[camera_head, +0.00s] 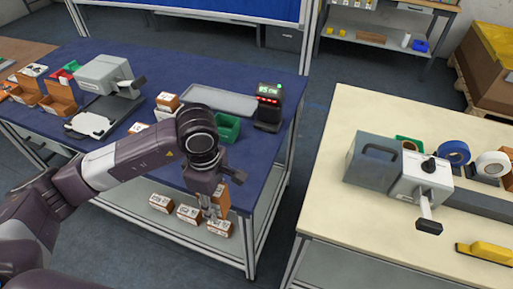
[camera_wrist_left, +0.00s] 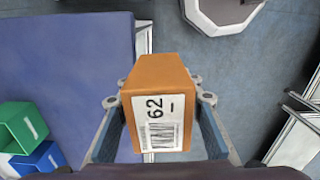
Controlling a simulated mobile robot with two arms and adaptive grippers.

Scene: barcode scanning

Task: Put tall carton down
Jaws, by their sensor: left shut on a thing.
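My left gripper (camera_head: 216,212) is shut on the tall carton (camera_head: 222,197), an orange-brown box mostly hidden behind the gripper in the head view. In the left wrist view the carton (camera_wrist_left: 158,72) sits between the two fingers (camera_wrist_left: 158,110), with a white label reading 62 and a barcode facing the camera. The carton is in the air by the front right edge of the blue table (camera_head: 262,165), with blue surface and floor showing around it in the wrist view. My right gripper is in neither view.
On the blue table stand a grey tray (camera_head: 225,101), a green bin (camera_head: 227,127), a dark device with a lit display (camera_head: 268,105) and small cartons (camera_head: 167,101). Several boxes (camera_head: 187,214) lie on the shelf below. A cream table (camera_head: 345,225) stands to the right.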

